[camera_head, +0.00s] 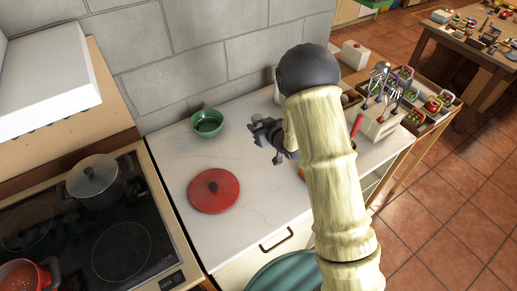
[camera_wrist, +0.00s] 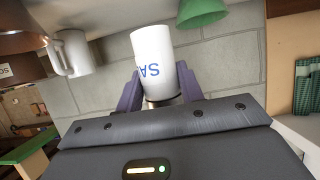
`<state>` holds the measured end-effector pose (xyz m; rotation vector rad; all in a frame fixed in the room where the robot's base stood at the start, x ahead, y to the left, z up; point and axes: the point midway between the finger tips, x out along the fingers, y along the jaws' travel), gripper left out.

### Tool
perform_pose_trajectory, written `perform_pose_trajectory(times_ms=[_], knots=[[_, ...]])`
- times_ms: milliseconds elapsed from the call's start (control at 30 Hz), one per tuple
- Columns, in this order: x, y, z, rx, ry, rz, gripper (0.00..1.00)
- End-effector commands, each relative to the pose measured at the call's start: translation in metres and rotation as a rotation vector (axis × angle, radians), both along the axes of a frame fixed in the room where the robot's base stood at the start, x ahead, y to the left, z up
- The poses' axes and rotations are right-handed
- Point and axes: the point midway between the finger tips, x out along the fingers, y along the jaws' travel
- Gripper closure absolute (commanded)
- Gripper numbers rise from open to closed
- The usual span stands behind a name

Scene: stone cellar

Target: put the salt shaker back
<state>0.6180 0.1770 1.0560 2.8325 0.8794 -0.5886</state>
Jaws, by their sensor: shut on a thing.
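My gripper (camera_head: 268,135) is above the white worktop in the head view, in front of the stone wall. In the wrist view my gripper (camera_wrist: 160,84) is shut on the white salt shaker (camera_wrist: 155,50), which has blue letters on its side. The letters read upside down in that view. The shaker shows between the two purple-grey fingers, its lower end partly hidden by the gripper body. In the head view I cannot make out the shaker clearly.
A green bowl (camera_head: 207,122) and a red lid (camera_head: 214,190) are on the worktop (camera_head: 165,160). A utensil holder (camera_head: 378,124) is at the right. A hob with a lidded pot (camera_head: 95,182) is at the left.

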Motion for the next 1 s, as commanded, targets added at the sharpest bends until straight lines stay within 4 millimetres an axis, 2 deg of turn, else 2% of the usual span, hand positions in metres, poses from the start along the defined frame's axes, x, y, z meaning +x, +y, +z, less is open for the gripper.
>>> perform_pose_trajectory(times_ms=[300, 700, 1000], knots=[[0.000, 0.001, -0.005, 0.000, 0.000, 0.001, 0.92], [0.000, -0.002, -0.055, -0.001, 0.002, -0.002, 0.92], [0.001, -0.002, -0.058, 0.000, -0.001, -0.003, 0.92]])
